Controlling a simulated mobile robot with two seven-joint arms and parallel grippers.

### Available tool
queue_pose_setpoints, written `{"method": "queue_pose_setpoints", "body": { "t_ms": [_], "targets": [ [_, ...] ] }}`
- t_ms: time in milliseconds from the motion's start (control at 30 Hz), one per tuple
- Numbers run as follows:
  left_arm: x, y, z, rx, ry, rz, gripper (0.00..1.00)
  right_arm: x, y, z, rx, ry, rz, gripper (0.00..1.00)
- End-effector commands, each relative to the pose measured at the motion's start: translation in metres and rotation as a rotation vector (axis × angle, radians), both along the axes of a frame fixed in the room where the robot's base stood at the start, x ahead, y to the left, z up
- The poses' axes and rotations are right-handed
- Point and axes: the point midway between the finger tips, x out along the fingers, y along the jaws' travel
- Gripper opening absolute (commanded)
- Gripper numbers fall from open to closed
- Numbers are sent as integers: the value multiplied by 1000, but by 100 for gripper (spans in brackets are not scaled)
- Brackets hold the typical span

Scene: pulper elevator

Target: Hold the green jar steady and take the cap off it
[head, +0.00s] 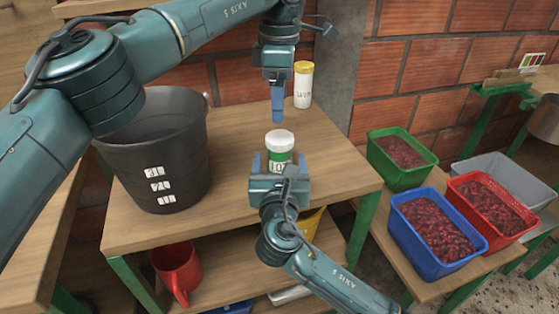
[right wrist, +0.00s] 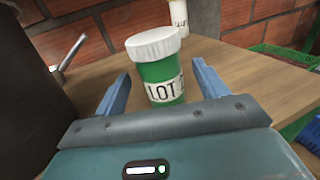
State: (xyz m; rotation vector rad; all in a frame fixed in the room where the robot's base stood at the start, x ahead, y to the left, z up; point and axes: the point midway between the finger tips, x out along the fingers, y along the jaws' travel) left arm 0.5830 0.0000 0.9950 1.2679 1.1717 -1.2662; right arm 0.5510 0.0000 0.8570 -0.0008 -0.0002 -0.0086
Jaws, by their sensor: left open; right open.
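The green jar (head: 280,157) stands upright on the wooden table (head: 225,215). Its white cap (head: 280,138) sits on top, and a white label with dark lettering is on its side. My right gripper (head: 278,162) is open, with its two blue fingers on either side of the jar. In the right wrist view the jar (right wrist: 160,85) stands between the spread fingers, with a visible gap at each side. My left gripper (head: 278,110) is open and hangs above the jar, pointing down, apart from the cap. Its finger opening is seen edge-on.
A black bucket (head: 150,125) stands left of the jar. A white bottle with a yellow cap (head: 303,85) stands behind, by the wall. Green (head: 385,172), blue (head: 410,250) and red (head: 525,217) crates of red fruit are at right. A red jug (head: 177,268) is on the lower shelf.

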Motion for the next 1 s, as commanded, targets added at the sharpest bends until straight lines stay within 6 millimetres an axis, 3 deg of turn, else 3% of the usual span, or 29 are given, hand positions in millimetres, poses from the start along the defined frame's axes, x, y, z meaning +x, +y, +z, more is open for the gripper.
{"method": "queue_pose_setpoints", "body": {
  "t_ms": [100, 300, 700, 1000],
  "targets": [
    [0, 0, 0, -1, 0, 0, 71, 22, 0, 1, -2, -2, -2, 72],
    [0, 0, 0, -1, 0, 0, 71, 45, 0, 0, 0, 0, -1, 72],
    [0, 0, 0, -1, 0, 0, 71, 52, -1, 0, 1, 0, 0, 72],
    [0, 0, 0, -1, 0, 0, 71, 52, -1, 0, 1, 0, 0, 48]
  ]
}}
